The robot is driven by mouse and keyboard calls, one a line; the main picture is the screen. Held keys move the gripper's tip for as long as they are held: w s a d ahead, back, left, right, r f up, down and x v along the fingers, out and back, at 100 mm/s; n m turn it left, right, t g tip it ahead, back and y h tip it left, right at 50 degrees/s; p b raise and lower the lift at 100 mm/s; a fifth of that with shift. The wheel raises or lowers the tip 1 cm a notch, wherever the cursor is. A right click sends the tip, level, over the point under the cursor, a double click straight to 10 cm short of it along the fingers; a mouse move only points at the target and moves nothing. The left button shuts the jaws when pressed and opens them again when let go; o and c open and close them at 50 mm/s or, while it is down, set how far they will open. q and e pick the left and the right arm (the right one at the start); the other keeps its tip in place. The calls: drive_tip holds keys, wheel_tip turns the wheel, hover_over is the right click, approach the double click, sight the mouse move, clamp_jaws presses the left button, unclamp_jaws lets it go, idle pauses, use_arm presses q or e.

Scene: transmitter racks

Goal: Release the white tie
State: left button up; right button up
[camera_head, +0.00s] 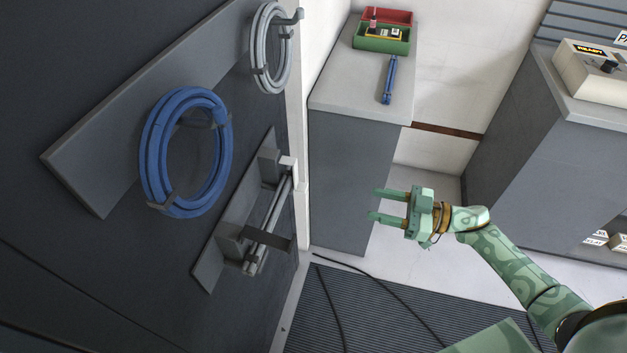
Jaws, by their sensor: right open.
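A small white piece (288,168), which looks like the white tie, sits at the upper end of a wall bracket (212,263) that holds grey rods (268,216). I cannot tell whether it is fastened or loose. A dark strap (270,238) crosses the rods lower down. My right gripper (374,205) is open and empty, its two fingers apart and pointing left. It is in the air to the right of the bracket and does not touch it. My left gripper is not in view.
A blue cable coil (152,160) and a grey coil (256,50) hang on the left wall panel. Black cables (385,288) lie on the ribbed floor mat (305,316).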

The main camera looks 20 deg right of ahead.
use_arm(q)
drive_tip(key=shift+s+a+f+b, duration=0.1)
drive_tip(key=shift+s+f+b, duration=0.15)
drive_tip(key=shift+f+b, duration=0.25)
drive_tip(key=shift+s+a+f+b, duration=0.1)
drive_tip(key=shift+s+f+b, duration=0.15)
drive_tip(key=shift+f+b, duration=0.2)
use_arm(e)
drive_tip(key=x, duration=1.6)
drive_tip(key=shift+a, duration=0.15)
clamp_jaws()
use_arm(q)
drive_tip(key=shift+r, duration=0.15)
